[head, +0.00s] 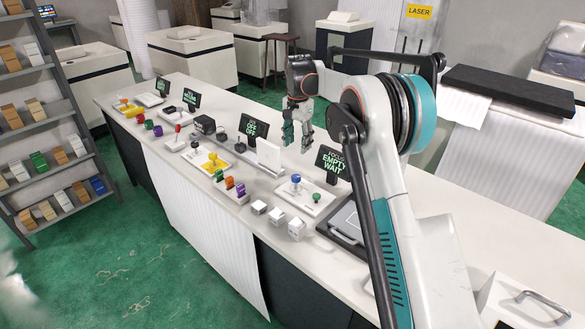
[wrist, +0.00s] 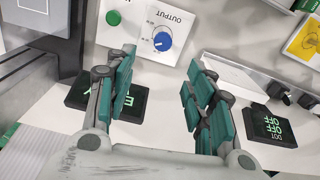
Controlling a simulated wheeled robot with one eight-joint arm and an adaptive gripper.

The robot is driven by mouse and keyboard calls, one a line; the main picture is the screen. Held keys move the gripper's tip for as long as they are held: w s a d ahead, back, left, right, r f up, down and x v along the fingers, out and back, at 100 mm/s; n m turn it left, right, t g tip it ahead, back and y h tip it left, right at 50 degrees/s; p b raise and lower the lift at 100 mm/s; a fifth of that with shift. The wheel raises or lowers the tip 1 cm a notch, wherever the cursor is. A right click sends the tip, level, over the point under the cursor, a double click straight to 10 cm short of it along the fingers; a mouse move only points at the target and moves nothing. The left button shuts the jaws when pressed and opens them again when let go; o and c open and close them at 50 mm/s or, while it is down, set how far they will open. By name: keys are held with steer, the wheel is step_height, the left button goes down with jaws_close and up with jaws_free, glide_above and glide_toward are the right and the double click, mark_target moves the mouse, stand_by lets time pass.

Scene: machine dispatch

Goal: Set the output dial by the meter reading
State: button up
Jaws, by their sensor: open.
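The output dial is a blue round knob (wrist: 162,41) on a white panel marked OUTPUT (wrist: 178,22), which appears upside down in the wrist view. A white mark shows on the knob, and small scale figures sit beside it, too small to read. In the head view the blue dial (head: 295,179) stands on its white panel on the counter. My gripper (head: 297,143) is open and empty above the counter, behind the dial. In the wrist view its teal fingers (wrist: 160,66) are spread, with the dial beyond the tips, apart from them. I cannot make out a meter face or its reading.
A green button (wrist: 113,17) is beside the dial. A black FOCUS sign (head: 331,163) reading EMPTY, WAIT stands behind the panel. A DOT sign (head: 254,128) reads OFF, OFF.

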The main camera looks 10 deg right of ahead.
mark_target(296, 176)
steer(key=f+b, duration=0.1)
steer(key=f, duration=0.4)
steer(key=f+b, duration=0.2)
steer(key=f, duration=0.2)
steer(key=w+f+b, duration=0.1)
steer(key=f, duration=0.4)
steer(key=shift+f, duration=0.35)
steer(key=c, duration=1.1)
